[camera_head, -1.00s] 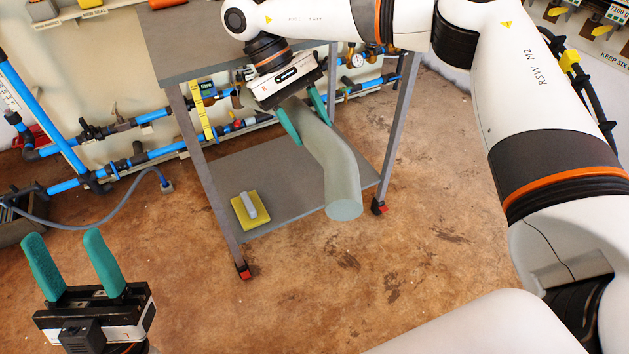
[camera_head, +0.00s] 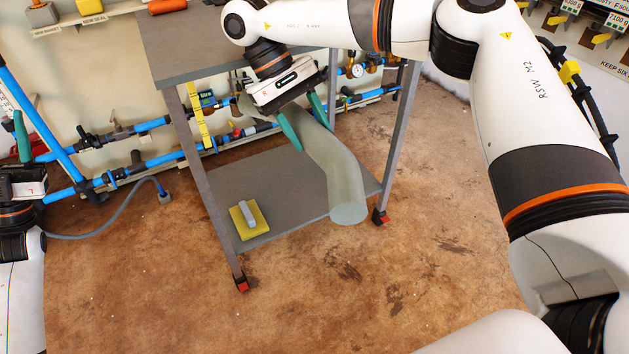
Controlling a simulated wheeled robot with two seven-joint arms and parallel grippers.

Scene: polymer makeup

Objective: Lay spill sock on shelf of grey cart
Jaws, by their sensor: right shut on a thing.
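The spill sock (camera_head: 335,165) is a thick grey-green bent tube. My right gripper (camera_head: 303,120) is shut around its upper part, with a teal finger on each side. The sock slants down to the right, its round end overlapping the front edge of the lower shelf in the picture. I cannot tell whether it touches the shelf. The grey cart (camera_head: 200,45) has a top and a lower shelf (camera_head: 285,190), and my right gripper shows between these levels. My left gripper (camera_head: 22,140) is at the left edge, partly cut off, with one teal finger visible.
A yellow pad with a grey handle (camera_head: 248,219) lies at the lower shelf's left front corner. Cart legs (camera_head: 205,190) flank the opening. Blue pipes (camera_head: 150,125) run along the wall behind. The brown floor (camera_head: 300,300) in front is clear.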

